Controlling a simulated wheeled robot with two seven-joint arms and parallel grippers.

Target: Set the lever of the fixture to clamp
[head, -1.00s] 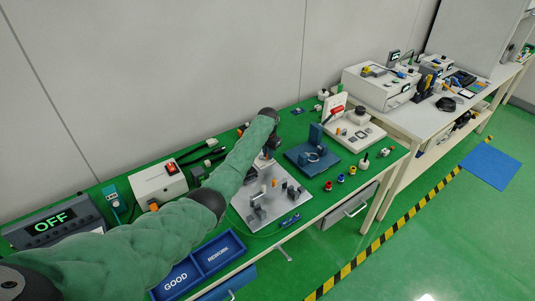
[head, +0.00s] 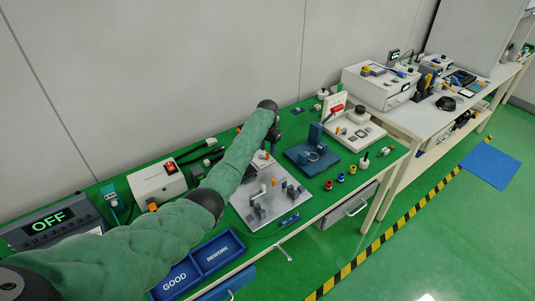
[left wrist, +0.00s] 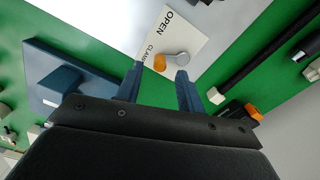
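The fixture's white label plate (left wrist: 178,28) shows at the top of the left wrist view, printed OPEN and, partly hidden, CLAMP. The lever is a short grey bar with a round grey end (left wrist: 183,57) and an orange knob (left wrist: 159,63). The orange knob lies beside the CLAMP print. My left gripper (left wrist: 159,75) is open, its two blue fingers apart, with the knob just beyond and between the fingertips. I cannot tell whether they touch it. In the head view my left gripper (head: 272,138) is dark and hangs over the back of the bench, partly hidden by my green-sleeved arm. My right gripper is not in view.
A grey plate (head: 249,212) with small clamps lies below my left arm. A blue fixture (head: 306,157) stands to its right. Blue GOOD and REWORK bins (head: 222,252) sit at the front edge. A white box (head: 157,183) and a display reading OFF (head: 50,224) stand left.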

